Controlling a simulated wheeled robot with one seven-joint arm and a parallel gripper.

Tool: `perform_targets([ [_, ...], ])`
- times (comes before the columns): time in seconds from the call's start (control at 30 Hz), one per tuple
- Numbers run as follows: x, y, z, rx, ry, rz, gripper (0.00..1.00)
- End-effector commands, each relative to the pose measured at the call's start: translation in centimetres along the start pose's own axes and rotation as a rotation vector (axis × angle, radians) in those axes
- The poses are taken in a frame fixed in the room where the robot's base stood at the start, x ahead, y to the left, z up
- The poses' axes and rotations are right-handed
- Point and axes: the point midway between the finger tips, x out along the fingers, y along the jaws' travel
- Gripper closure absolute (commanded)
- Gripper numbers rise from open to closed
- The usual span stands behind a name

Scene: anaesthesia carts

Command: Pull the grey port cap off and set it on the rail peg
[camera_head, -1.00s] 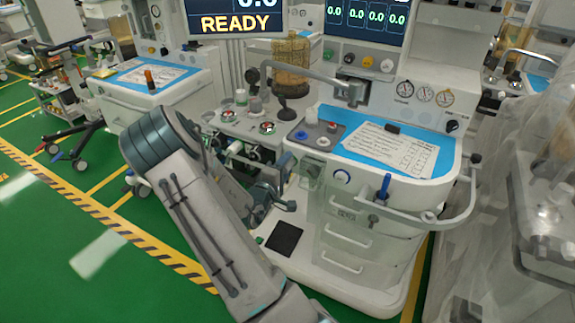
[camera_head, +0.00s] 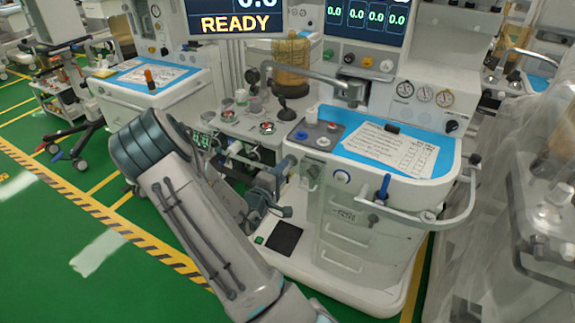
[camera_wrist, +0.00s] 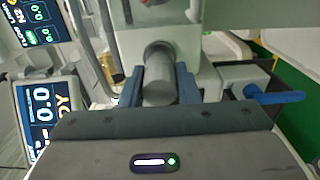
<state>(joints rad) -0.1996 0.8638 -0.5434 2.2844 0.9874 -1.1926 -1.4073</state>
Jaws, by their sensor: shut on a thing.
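The grey port cap (camera_wrist: 158,82) is a short grey cylinder in the middle of the wrist view. My gripper (camera_wrist: 159,78) is shut on it, with one blue-grey finger on each side. The cap's far end faces a round fitting (camera_wrist: 157,50) on a pale body; I cannot tell whether they still touch. In the head view my gripper (camera_head: 284,174) is at the left side of the white anaesthesia cart (camera_head: 345,240), and the cap cannot be made out. A curved grey rail (camera_head: 430,222) runs around the cart's right front corner; I cannot clearly make out its peg.
A blue handle (camera_head: 384,186) stands by the rail's front end. A blue handle (camera_wrist: 275,97) also shows right of my gripper in the wrist view. A plastic-draped machine (camera_head: 540,200) stands close on the right. Green floor (camera_head: 60,240) is open at left.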

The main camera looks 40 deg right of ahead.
Motion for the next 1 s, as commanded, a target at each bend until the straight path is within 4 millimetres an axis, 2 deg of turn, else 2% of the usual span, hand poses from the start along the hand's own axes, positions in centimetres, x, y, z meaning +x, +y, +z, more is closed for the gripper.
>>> perform_targets([
  [1.0, -3.7, 0.1, 0.0, -0.001, 0.0, 0.001, 1.0],
])
